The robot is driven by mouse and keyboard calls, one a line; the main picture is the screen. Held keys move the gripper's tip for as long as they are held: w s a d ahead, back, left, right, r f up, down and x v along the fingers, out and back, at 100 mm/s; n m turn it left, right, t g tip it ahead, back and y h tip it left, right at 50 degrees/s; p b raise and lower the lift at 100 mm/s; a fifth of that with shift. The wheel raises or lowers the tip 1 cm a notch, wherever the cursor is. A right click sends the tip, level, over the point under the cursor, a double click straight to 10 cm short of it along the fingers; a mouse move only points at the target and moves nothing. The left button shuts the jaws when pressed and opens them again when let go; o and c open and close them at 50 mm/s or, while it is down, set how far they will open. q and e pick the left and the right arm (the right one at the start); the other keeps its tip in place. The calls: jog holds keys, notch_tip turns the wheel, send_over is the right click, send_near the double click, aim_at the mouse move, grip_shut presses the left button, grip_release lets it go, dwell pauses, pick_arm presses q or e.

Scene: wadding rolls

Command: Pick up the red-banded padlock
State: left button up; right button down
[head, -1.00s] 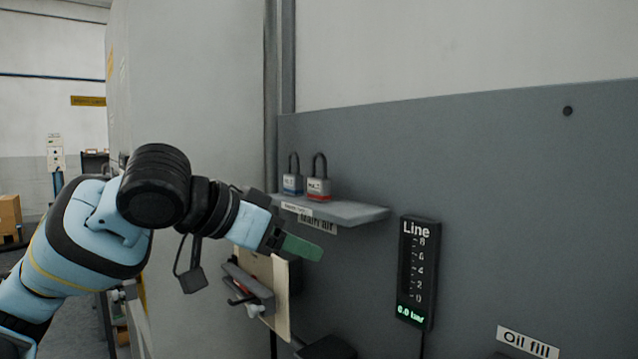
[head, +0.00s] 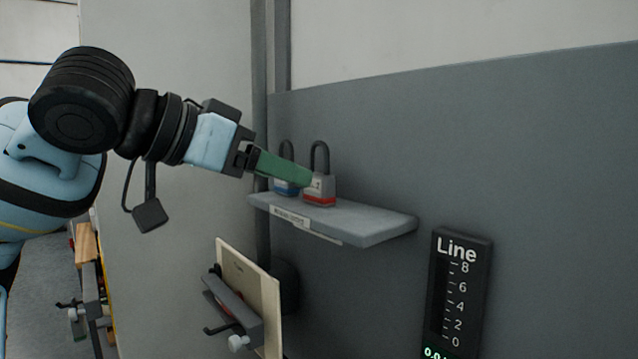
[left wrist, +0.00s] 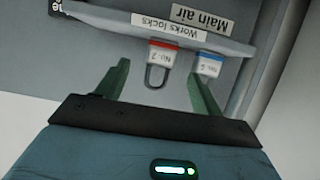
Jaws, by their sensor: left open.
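The red-banded padlock (head: 322,190) stands upright on a small grey wall shelf (head: 375,226), its dark shackle up. In the left wrist view, where the scene is upside down, the padlock (left wrist: 162,58) appears between my two green fingers. My left gripper (head: 308,178) is open, level with the padlock in the head view. No grip on the padlock shows. A blue-banded padlock (head: 284,187) stands just left of it, partly hidden by my finger. In the wrist view, the right-hand finger is close to this blue-banded padlock (left wrist: 209,66); I cannot tell whether they touch. My right gripper is out of view.
The shelf's front edge carries a "Works locks" label (left wrist: 167,27). A grey wall panel (head: 500,150) rises behind the shelf. Below left, a cream board (head: 260,290) with a grey clamp-like fitting juts out. A "Line" gauge (head: 460,290) is mounted lower right.

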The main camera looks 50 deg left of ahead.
aim_at(316, 174)
pick_arm(q)
jog(key=shift+b+x, duration=0.3)
jog(key=shift+x, duration=3.6)
jog(key=shift+s, duration=0.1)
jog(key=c, duration=1.2)
jog(key=shift+o, duration=0.2)
jog(key=shift+r, duration=0.1)
jog(key=shift+r, duration=0.55)
jog(key=shift+s+a+r, duration=0.1)
jog(key=shift+s+r, duration=0.1)
jog(key=shift+r, duration=1.05)
jog(key=s+a+r, duration=0.1)
jog(key=s+a, duration=0.1)
jog(key=s, duration=1.3)
jog(key=shift+s+a+p, duration=0.2)
jog(key=shift+a+p, duration=0.05)
jog(key=shift+p, duration=0.05)
